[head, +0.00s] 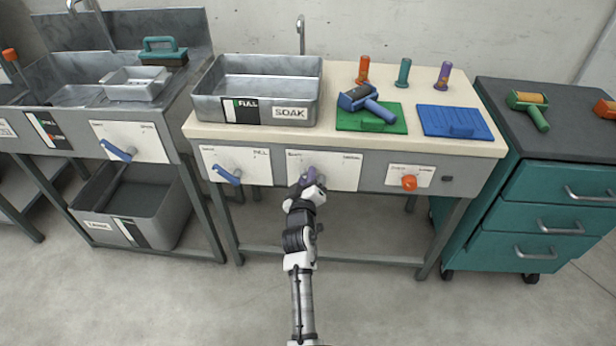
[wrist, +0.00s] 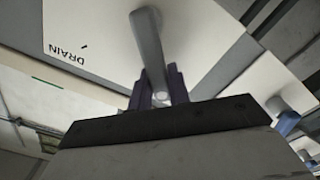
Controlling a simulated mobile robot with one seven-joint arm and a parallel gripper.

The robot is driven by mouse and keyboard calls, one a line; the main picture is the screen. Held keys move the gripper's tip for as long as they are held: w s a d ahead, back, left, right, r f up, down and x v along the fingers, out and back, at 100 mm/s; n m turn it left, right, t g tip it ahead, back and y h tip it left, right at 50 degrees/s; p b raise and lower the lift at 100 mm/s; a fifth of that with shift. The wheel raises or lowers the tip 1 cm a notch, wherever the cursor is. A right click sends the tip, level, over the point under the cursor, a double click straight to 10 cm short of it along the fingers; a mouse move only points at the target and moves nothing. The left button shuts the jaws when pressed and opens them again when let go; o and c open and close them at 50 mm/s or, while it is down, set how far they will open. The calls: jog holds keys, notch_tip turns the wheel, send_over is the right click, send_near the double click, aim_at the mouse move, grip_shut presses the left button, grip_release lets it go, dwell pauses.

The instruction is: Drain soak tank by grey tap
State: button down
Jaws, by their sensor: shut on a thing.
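The soak tank (head: 290,85) is a grey metal basin labelled SOAK on the bench, with a black-and-white gauge marked FULL (head: 241,110) on its front. The grey tap (wrist: 150,50) is a lever on a white panel (head: 340,172) below the tank. The word DRAIN shows upside down on that panel in the wrist view. My gripper (wrist: 158,92) is shut on the lever's end, with a dark finger on each side. In the head view my gripper (head: 307,183) covers part of the lever. The liquid inside the tank is hard to make out.
A blue-handled tap (head: 226,174) sits on the panel to the left, and an orange knob (head: 409,182) to the right. Green (head: 385,122) and blue (head: 455,121) mats lie on the bench. A teal drawer cabinet (head: 560,190) stands right. The floor in front is clear.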

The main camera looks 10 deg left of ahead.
jog(key=shift+r, duration=0.1)
jog(key=c, duration=1.3)
grip_release()
jog(key=shift+w, duration=0.1)
jog(key=shift+s, duration=0.25)
